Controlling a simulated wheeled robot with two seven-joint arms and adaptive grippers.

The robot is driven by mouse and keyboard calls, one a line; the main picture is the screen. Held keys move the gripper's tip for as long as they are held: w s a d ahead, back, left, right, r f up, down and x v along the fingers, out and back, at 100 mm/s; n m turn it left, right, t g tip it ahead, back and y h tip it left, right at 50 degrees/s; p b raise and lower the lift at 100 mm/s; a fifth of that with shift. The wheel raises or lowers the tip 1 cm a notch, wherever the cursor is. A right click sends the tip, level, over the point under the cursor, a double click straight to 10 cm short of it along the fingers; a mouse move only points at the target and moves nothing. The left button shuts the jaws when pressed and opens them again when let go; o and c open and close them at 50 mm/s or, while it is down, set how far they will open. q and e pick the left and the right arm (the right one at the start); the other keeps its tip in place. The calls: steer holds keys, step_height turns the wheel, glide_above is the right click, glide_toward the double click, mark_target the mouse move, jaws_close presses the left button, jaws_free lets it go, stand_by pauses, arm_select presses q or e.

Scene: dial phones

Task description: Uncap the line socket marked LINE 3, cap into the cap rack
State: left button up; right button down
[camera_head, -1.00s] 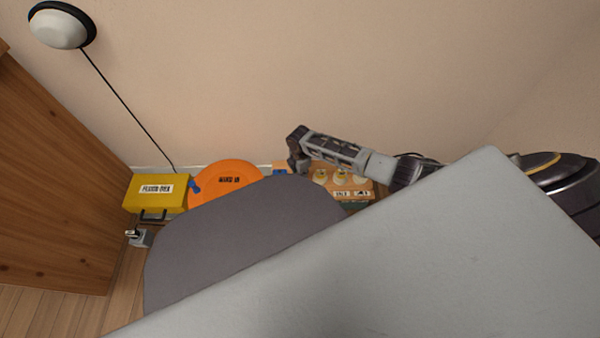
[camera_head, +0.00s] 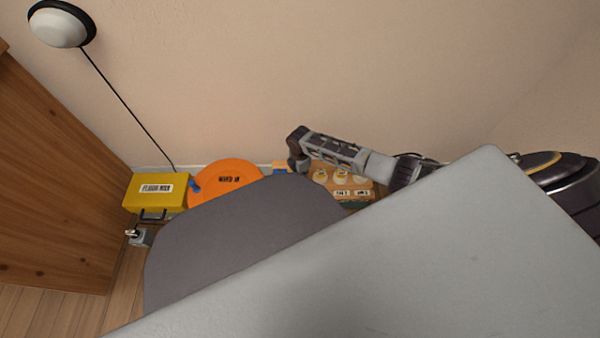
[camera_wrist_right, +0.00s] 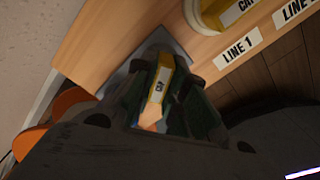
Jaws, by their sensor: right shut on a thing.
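In the right wrist view my right gripper (camera_wrist_right: 155,95) is shut on a yellow cap (camera_wrist_right: 162,72) with a white label too small to read. I cannot tell whether the cap touches the plate. A yellow capped socket (camera_wrist_right: 214,14) sits above the LINE 1 label (camera_wrist_right: 237,47); a second LINE label is cut off. In the head view my right gripper (camera_head: 298,166) reaches down at the left of the wooden board (camera_head: 352,202), its fingertips unclear. LINE 3 and the cap rack cannot be made out. My left gripper is not in view.
A yellow box (camera_head: 155,192) and an orange disc (camera_head: 222,182) lie left of the board. A brown wooden panel (camera_head: 50,180) stands at left. Large grey surfaces block much of the head view.

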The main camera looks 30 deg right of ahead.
steer(key=shift+f, duration=0.2)
steer(key=shift+f, duration=0.15)
steer(key=shift+f, duration=0.1)
steer(key=c, duration=1.4)
jaws_free()
steer(key=shift+o, duration=0.2)
steer(key=shift+c, duration=0.3)
steer(key=shift+c, duration=1.2)
